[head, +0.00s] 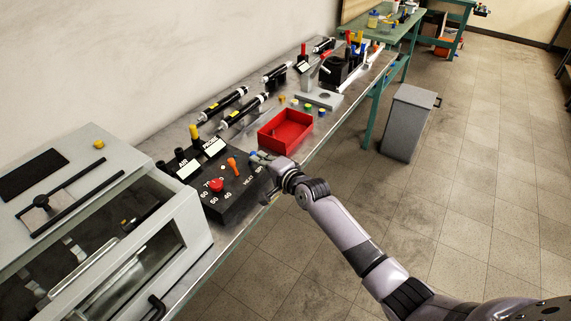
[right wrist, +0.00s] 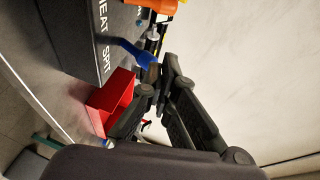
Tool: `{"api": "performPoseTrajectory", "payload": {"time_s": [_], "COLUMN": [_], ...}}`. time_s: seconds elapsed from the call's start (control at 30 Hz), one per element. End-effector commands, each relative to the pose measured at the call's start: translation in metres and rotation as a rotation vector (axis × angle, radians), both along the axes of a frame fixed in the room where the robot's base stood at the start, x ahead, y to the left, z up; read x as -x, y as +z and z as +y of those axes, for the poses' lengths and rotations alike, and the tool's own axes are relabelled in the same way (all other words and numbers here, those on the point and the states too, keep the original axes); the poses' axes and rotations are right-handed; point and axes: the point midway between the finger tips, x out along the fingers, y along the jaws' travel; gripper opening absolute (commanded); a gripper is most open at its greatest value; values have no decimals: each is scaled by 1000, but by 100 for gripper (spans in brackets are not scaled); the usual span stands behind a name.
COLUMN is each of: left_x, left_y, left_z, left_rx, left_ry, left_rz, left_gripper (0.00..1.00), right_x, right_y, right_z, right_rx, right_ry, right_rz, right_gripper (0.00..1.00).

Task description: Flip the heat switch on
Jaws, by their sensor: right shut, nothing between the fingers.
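The black control box (head: 228,196) stands on the bench beside the grey machine. An orange switch lever (head: 233,165) rises from its top near the HEAT label, and it also shows at the top of the right wrist view (right wrist: 155,6). A blue lever (right wrist: 132,49) sits beside it, by a second label. My right gripper (head: 265,158) is shut and empty at the box's right end. In the right wrist view its fingertips (right wrist: 158,80) are close to the blue lever's tip; I cannot tell whether they touch. My left gripper is not in view.
A red tray (head: 286,130) lies just beyond the box. A red knob (head: 215,185) and black levers are on the box. The grey machine (head: 190,215) stands at left. Black cylinders (head: 222,103) lie along the wall. A grey bin (head: 408,122) stands on the open floor.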

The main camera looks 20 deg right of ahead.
Motion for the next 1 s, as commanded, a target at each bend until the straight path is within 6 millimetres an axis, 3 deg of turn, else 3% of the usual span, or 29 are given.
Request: {"api": "performPoseTrajectory", "payload": {"time_s": [0.23,0.6,1.0], "left_x": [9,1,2], "left_y": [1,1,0], "left_z": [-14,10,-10], "left_rx": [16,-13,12], "left_ry": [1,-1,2], "left_rz": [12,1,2], "left_gripper": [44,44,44], "right_x": [30,77,87], "right_y": [13,35,41], "right_z": [-9,-25,-29], "right_rx": [-2,0,0], "right_ry": [1,0,-1], "right_rz": [0,0,1], "right_gripper": [0,0,0]}}
